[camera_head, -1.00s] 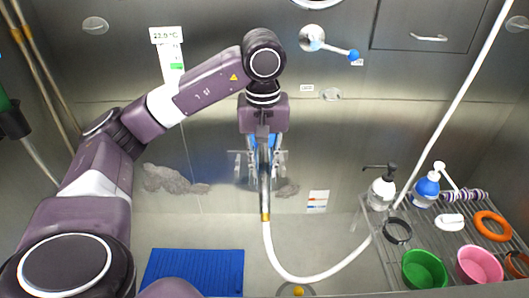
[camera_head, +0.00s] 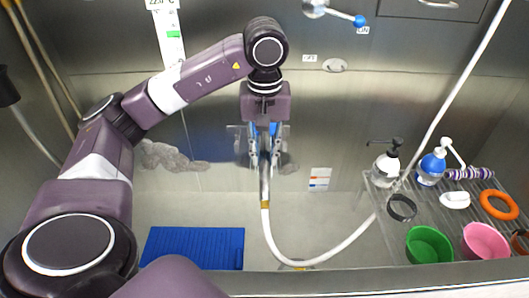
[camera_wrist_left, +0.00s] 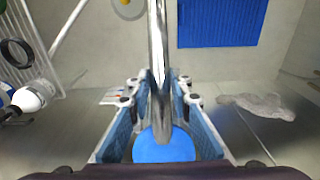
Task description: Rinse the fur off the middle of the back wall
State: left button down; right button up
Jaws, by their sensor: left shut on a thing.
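My left gripper (camera_head: 264,148) is shut on a metal shower handle (camera_head: 265,185) in front of the back wall (camera_head: 225,110). A white hose (camera_head: 330,252) hangs from the handle's lower end. In the left wrist view the handle (camera_wrist_left: 157,60) runs between the finger pads, with a blue round part (camera_wrist_left: 165,146) at the near end. A grey fur patch (camera_head: 172,157) clings low on the wall, left of the gripper. It also shows in the left wrist view (camera_wrist_left: 258,105). Another grey patch (camera_head: 289,165) shows just right of the fingers, partly hidden by them. I see no water spray.
A wire rack (camera_head: 375,205) at the right holds a black-pump bottle (camera_head: 386,168), a blue bottle (camera_head: 431,167), a green bowl (camera_head: 428,245), a pink bowl (camera_head: 485,241) and an orange ring (camera_head: 498,205). A blue mat (camera_head: 193,248) lies on the tub floor. A blue-tipped tap lever (camera_head: 340,14) is above.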

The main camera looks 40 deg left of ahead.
pick_arm(q)
jog(key=shift+w+d, duration=0.1)
jog(key=shift+w+d, duration=0.3)
jog(key=shift+d, duration=0.05)
jog(key=shift+s+a, duration=0.1)
jog(key=shift+s+a, duration=0.3)
jog(key=shift+a, duration=0.05)
jog(key=shift+w+d, duration=0.1)
jog(key=shift+d, duration=0.05)
jog(key=shift+w+d, duration=0.3)
dwell(0.3)
jog(key=shift+r, duration=0.1)
